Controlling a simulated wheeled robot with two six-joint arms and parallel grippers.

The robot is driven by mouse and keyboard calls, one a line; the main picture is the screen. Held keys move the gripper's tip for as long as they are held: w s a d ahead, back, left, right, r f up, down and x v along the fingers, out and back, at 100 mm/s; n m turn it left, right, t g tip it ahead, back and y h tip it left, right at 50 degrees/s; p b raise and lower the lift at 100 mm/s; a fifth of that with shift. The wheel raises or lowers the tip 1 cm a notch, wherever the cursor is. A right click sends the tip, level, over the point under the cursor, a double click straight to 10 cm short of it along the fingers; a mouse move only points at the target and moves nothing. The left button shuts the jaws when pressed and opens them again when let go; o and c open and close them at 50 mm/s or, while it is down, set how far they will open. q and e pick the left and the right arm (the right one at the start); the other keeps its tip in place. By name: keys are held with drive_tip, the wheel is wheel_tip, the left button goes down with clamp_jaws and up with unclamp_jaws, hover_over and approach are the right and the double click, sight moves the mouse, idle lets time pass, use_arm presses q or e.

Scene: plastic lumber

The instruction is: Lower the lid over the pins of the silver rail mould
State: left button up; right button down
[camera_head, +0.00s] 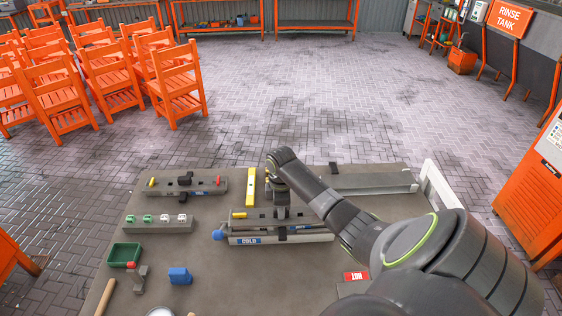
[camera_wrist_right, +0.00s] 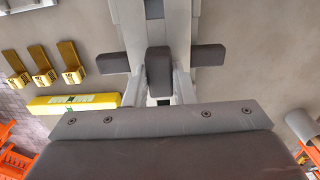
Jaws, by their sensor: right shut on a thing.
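The silver rail mould (camera_head: 312,237) lies in the middle of the bench with a blue COLD label on its front and a blue knob at its left end. A grey lid bar (camera_head: 258,213) with a yellow mark at its left end shows just over its back. My right gripper (camera_head: 281,192) is shut on the lid's dark handle, which also shows in the wrist view (camera_wrist_right: 159,72). I cannot tell whether the lid touches the mould. The pins are hidden, and my forearm covers the mould's right side. My left gripper is not in view.
Another mould (camera_head: 211,188) with a black clamp and a long grey rail (camera_head: 372,183) lie behind. A yellow bar (camera_head: 251,188) is close by. A grey block with small clips (camera_head: 160,226), a green tray (camera_head: 124,254) and a blue block (camera_head: 180,276) lie left. The front middle is clear.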

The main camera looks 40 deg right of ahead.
drive_tip(key=shift+f, duration=0.15)
drive_tip(key=c, duration=0.7)
unclamp_jaws()
wheel_tip(320, 180, up, 3)
drive_tip(key=p, duration=0.3)
drive_tip(key=shift+f, duration=0.15)
drive_tip(key=shift+r, duration=2.2)
